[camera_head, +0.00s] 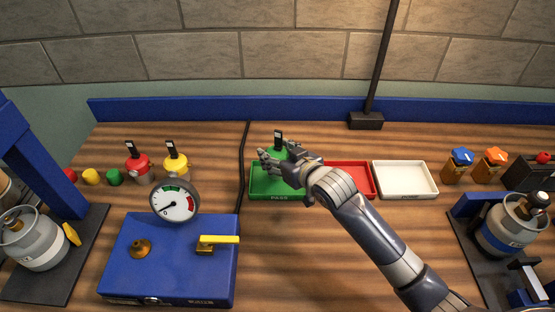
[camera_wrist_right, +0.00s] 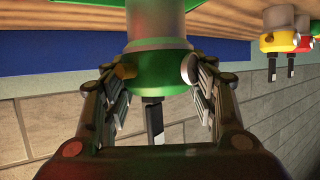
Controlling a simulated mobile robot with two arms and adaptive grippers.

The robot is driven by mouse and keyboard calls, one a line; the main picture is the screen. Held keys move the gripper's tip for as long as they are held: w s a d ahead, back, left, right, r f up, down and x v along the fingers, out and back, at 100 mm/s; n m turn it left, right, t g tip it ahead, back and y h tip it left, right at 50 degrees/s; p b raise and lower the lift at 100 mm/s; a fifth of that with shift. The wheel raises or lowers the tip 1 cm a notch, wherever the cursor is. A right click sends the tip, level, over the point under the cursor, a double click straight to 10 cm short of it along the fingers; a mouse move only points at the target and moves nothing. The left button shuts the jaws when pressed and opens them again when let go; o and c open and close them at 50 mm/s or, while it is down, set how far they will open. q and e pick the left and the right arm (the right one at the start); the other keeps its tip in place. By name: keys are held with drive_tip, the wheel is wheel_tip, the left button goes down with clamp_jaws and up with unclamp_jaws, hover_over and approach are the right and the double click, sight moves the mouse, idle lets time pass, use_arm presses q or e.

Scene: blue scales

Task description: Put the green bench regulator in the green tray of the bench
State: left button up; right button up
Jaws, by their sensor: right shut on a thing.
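The green bench regulator (camera_head: 277,152) has a black tab on top and stands upright at the green tray (camera_head: 283,195), which is marked PASS. My right gripper (camera_head: 272,160) is shut on the regulator. In the right wrist view, the fingers (camera_wrist_right: 158,90) close on both sides of its green and grey body (camera_wrist_right: 155,60), and the picture is upside down. I cannot tell whether its base touches the tray floor. The gripper hides part of it in the head view. My left gripper is not in view.
A red tray (camera_head: 352,192) and a white tray (camera_head: 405,180) stand right of the green one. A blue box with a gauge (camera_head: 174,200) and yellow lever is at front left. Red (camera_head: 137,160) and yellow (camera_head: 176,162) regulators stand behind it. Gas cylinders stand at both sides.

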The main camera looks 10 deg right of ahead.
drive_tip(key=shift+w, duration=0.2)
drive_tip(key=shift+f+p, duration=0.45)
drive_tip(key=shift+f, duration=1.25)
drive_tip(key=o, duration=1.3)
drive_tip(key=shift+s+f, duration=0.1)
drive_tip(key=shift+f, duration=0.1)
drive_tip(key=shift+r, duration=0.2)
drive_tip(key=shift+s+d, duration=0.15)
drive_tip(key=shift+s, duration=0.1)
drive_tip(key=b+v, duration=0.1)
drive_tip(key=v, duration=1)
drive_tip(key=shift+s+d+r, duration=0.1)
drive_tip(key=shift+s+r, duration=0.1)
